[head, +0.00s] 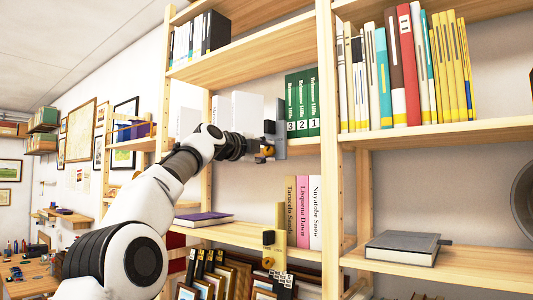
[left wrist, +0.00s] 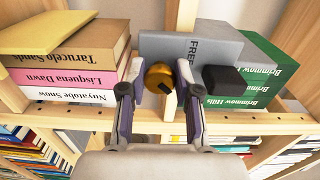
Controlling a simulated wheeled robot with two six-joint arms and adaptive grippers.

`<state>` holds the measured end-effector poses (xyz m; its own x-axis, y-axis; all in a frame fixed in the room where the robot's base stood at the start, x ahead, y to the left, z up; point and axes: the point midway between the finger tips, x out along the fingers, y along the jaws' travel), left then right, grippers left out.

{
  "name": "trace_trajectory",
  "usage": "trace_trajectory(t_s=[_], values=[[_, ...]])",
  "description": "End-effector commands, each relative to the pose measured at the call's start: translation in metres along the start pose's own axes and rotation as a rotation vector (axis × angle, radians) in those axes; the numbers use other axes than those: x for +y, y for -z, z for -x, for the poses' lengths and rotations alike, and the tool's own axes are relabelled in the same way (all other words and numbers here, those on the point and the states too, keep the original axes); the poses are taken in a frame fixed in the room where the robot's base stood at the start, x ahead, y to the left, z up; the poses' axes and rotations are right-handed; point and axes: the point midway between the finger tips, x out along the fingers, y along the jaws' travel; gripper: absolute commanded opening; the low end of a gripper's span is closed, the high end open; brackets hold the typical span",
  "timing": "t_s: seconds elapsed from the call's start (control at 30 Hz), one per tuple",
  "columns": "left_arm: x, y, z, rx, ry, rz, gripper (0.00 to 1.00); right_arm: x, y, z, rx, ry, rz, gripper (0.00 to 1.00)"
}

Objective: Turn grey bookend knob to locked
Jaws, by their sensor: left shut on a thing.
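The grey bookend (head: 281,134) stands on the shelf against the left side of green books, mostly behind my left gripper in the head view. In the left wrist view the grey bookend (left wrist: 205,45) carries the word FREE, partly covered. Its round brass-coloured knob (left wrist: 158,77) has a dark mark and sits between my fingertips; the knob also shows in the head view (head: 265,152). My left gripper (left wrist: 158,90) is shut on the knob. A black block (left wrist: 222,80) is beside it. The word for locked is not seen. My right gripper is not in view.
Green books (head: 302,104) stand right of the bookend, and white books (head: 247,111) left of it. Below, a yellow bookend (head: 282,225) with another brass knob (head: 268,237) stands by pink and white books (head: 303,212). A wooden upright (head: 328,150) rises close to the right.

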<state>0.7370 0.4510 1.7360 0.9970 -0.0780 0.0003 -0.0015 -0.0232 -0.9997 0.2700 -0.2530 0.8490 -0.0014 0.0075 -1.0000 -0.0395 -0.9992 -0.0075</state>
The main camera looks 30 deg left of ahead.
Motion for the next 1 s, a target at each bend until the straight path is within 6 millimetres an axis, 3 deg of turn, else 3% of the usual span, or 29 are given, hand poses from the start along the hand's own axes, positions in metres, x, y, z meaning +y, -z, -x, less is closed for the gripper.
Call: trace_trajectory(t_s=[0.57,0.6,0.67,1.0], values=[[0.0039,-0.0001,-0.0014,0.002,-0.008,-0.04,0.0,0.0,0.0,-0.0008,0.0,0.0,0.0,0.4],[0.004,-0.0001,-0.0014,0.002,-0.008,-0.04,0.39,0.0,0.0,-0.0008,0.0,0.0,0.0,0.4],[0.0038,-0.0001,-0.0014,0.002,-0.008,-0.039,0.57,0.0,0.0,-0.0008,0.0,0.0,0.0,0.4],[0.0015,-0.0003,0.0006,0.001,-0.004,-0.038,0.57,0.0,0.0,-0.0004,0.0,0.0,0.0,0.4]])
